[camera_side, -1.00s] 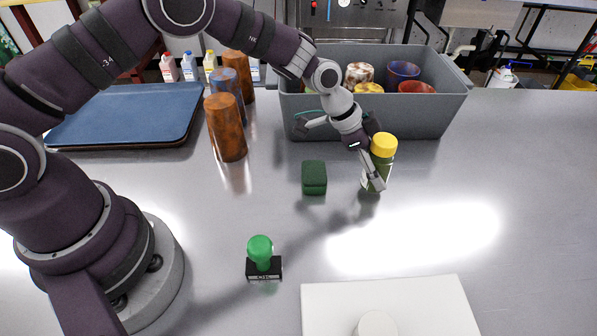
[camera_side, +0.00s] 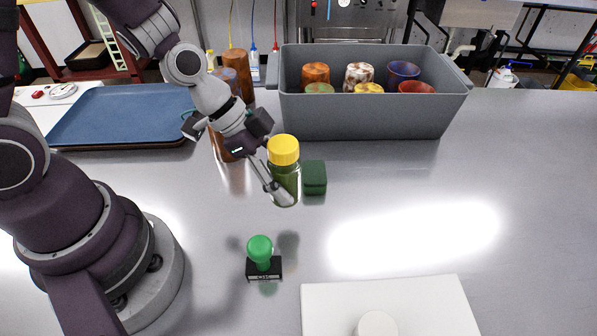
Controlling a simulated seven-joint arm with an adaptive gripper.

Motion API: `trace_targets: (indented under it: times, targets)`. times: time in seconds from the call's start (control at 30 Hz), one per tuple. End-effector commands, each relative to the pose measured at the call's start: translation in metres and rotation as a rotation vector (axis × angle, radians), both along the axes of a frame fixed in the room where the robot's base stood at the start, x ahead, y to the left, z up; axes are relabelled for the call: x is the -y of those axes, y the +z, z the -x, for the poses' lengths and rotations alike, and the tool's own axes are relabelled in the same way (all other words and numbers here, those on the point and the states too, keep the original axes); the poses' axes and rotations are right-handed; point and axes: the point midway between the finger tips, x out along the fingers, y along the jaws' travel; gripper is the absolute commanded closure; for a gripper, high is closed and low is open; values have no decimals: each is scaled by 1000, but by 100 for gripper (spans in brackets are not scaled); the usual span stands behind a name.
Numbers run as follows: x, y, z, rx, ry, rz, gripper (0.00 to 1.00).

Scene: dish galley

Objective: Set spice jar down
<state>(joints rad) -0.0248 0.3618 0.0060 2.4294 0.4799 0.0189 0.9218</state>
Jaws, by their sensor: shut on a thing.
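The spice jar (camera_side: 287,178) is a clear jar with green contents and a yellow lid. It is upright in the middle of the side view, just left of the dark green block. My gripper (camera_side: 277,188) is shut on the jar, reaching down to it from the upper left. One finger lies across the jar's front; the other finger is hidden. The jar looks slightly raised over the steel counter (camera_side: 400,190), but I cannot tell its exact height.
The dark green block (camera_side: 315,178) sits close to the jar's right. A grey bin (camera_side: 370,117) with several cups is behind, a blue tray (camera_side: 125,115) back left, a white board (camera_side: 430,300) front right. The right counter is clear.

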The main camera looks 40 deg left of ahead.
Motion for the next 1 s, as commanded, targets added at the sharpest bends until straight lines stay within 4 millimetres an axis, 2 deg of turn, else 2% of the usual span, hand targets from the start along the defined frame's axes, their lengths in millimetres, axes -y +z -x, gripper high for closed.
trace_targets:
  times: [0.3, 0.5, 0.67, 0.87, 1.0]
  targets:
    - [-1, 74, 0, 10, 0, -2, 96]
    - [-1, 111, 0, 7, 1, -1, 96]
    - [-1, 134, 0, 5, 2, -3, 96]
    - [-29, 124, -9, -1, 241, -2, 96]
    - [-57, 118, -15, 0, 469, -1, 96]
